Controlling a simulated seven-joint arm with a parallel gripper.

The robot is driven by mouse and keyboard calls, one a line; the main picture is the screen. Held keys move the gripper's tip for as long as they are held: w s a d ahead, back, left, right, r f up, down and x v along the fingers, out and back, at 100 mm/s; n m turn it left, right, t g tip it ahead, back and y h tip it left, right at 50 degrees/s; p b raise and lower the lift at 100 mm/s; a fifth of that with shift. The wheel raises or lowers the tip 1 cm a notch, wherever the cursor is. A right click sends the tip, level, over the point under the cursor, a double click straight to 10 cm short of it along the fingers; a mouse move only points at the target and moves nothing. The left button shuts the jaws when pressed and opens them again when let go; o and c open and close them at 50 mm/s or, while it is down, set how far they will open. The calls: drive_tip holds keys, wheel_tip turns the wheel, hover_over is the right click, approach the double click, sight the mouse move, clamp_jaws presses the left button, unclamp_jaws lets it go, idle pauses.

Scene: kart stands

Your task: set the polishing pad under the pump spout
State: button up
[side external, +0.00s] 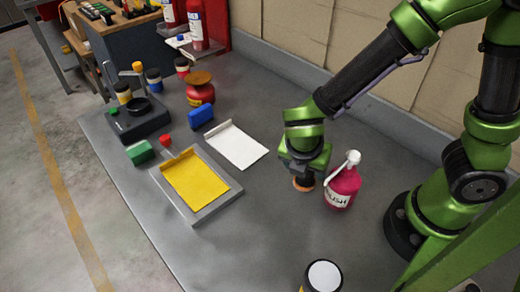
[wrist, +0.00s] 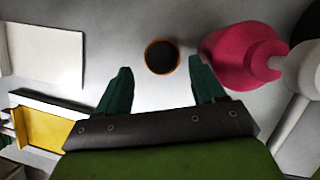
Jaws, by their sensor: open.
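The polishing pad appears to be the small round piece with a dark top and an orange rim (wrist: 162,57). It rests on the table left of the bottle; its orange edge (side external: 303,184) shows below my gripper in the side view. The pink pump bottle (side external: 342,190) stands upright beside it, also in the wrist view (wrist: 240,55). Its white spout (side external: 338,171) slants down to the left. In the wrist view the white pump (wrist: 296,100) is right of my fingers, apart from the pad. My gripper (wrist: 160,68) is open over the pad, fingertips on either side; contact is unclear.
A yellow sheet in a grey tray (side external: 234,190) and a white sheet (side external: 237,145) lie to the left. A blue block (side external: 201,116), green block (side external: 140,152) and red pot (side external: 200,93) stand farther back. A white-topped jar (side external: 324,275) stands at the front.

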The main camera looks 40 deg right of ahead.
drive_tip(key=x, duration=0.5)
drive_tip(key=shift+s+d, duration=0.1)
drive_tip(key=shift+r, duration=0.1)
drive_tip(key=c, duration=0.9)
wheel_tip(320, 180, up, 9)
drive_tip(key=shift+f, duration=0.1)
drive_tip(key=w+a+m+g+y, duration=0.1)
drive_tip(key=w+a+m+g, duration=0.15)
drive_tip(key=a+m, duration=0.5)
drive_tip(key=w+a+m+g+y, duration=0.1)
drive_tip(key=a+m+g, duration=0.3)
drive_tip(key=m, duration=0.7)
drive_tip(key=shift+t, duration=0.25)
drive_tip(key=s+d+f, duration=0.1)
drive_tip(key=s+f, duration=0.1)
drive_tip(key=s+d+f, duration=0.1)
drive_tip(key=s, duration=0.2)
drive_tip(key=s+d+f, duration=0.2)
drive_tip(key=s, duration=0.1)
drive_tip(key=shift+s+f, duration=0.25)
drive_tip(key=shift+f, duration=0.15)
drive_tip(key=shift+s+d+f, duration=0.35)
drive_tip(key=shift+s+f, duration=0.35)
drive_tip(key=shift+s, duration=0.15)
drive_tip(key=shift+s+d+f, duration=0.4)
drive_tip(key=shift+s+f, duration=0.3)
drive_tip(key=shift+s, duration=0.2)
